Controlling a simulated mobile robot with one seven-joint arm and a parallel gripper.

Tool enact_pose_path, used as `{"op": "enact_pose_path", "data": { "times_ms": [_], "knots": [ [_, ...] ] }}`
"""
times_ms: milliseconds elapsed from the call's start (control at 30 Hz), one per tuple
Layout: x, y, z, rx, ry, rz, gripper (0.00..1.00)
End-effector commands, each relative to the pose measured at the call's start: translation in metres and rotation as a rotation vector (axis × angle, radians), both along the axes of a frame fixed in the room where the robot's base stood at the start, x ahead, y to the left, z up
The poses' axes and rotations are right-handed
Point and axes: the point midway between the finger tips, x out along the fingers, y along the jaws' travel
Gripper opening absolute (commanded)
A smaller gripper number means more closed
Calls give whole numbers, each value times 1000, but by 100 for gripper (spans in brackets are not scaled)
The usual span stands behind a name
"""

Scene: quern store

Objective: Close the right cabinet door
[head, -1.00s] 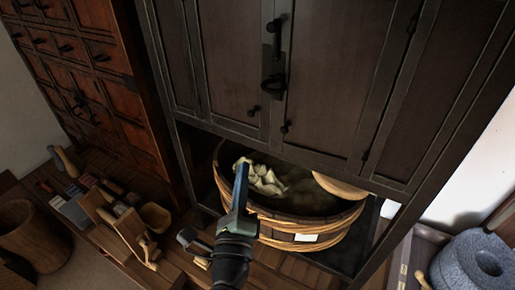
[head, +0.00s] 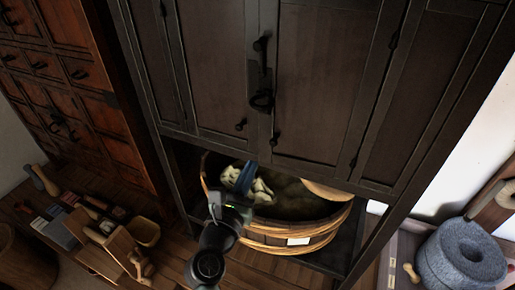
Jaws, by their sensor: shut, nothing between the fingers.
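The dark wooden cabinet has a right door (head: 325,85) and a left door (head: 218,70) meeting at a black metal latch (head: 261,75). The right door looks flush with the frame and with the left door; I see no clear gap. A small black knob (head: 275,138) sits low on the right door, and another knob (head: 240,124) on the left door. My gripper (head: 246,176), with blue fingers, is shut and empty. It appears below the doors, in front of the wooden tub, apart from the right door as far as I can tell.
A wooden tub (head: 290,243) with pale pieces in it stands in the open space under the doors. A drawer chest (head: 75,90) is at left, with small tools and boxes (head: 120,243) below it. A grey stone quern (head: 465,255) stands at lower right.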

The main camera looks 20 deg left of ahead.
Motion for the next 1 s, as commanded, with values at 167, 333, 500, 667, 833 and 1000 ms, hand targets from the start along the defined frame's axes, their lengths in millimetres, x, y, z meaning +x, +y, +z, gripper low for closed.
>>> {"op": "enact_pose_path", "data": {
  "times_ms": [167,333,500,667,833,1000],
  "knots": [
    [32,2,2,0,-2,-1,0],
    [52,4,1,-1,-2,0,0],
    [62,4,0,0,-1,0,0],
    [63,4,0,-1,-1,1,0],
    [63,4,0,-1,-1,1,0],
    [67,6,-3,-2,-3,-18,0]
  ]
}}
